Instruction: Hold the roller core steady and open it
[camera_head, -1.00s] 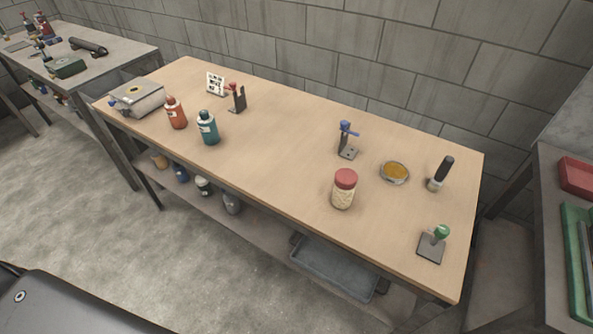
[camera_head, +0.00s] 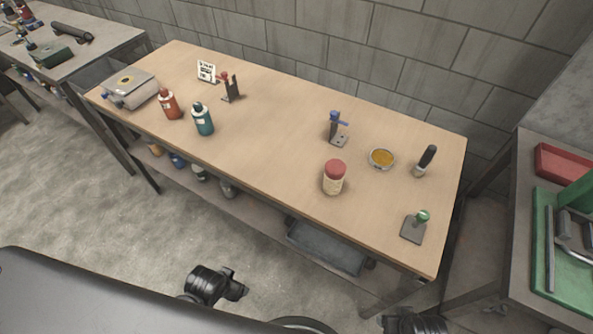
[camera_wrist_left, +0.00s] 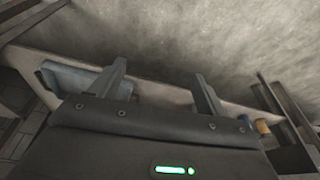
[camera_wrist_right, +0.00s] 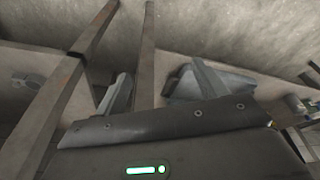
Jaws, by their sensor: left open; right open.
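A mesh-bodied tube with a red cap (camera_head: 334,180), which I take for the roller core, stands upright on the workbench (camera_head: 260,125), right of the middle and near the front edge. My left gripper (camera_wrist_left: 160,82) is open and empty in the left wrist view. My right gripper (camera_wrist_right: 160,85) is open and empty in the right wrist view. Both are away from the tube, which neither wrist view shows. Dark parts of my arms show at the bottom of the head view.
Behind the tube are a blue-topped clamp stand (camera_head: 337,128) and a dish of orange contents (camera_head: 381,159). To its right are a black-handled tool (camera_head: 426,161) and a green-knobbed plate (camera_head: 414,227). Teal (camera_head: 203,119) and red bottles (camera_head: 170,104) stand left. The bench's middle is clear.

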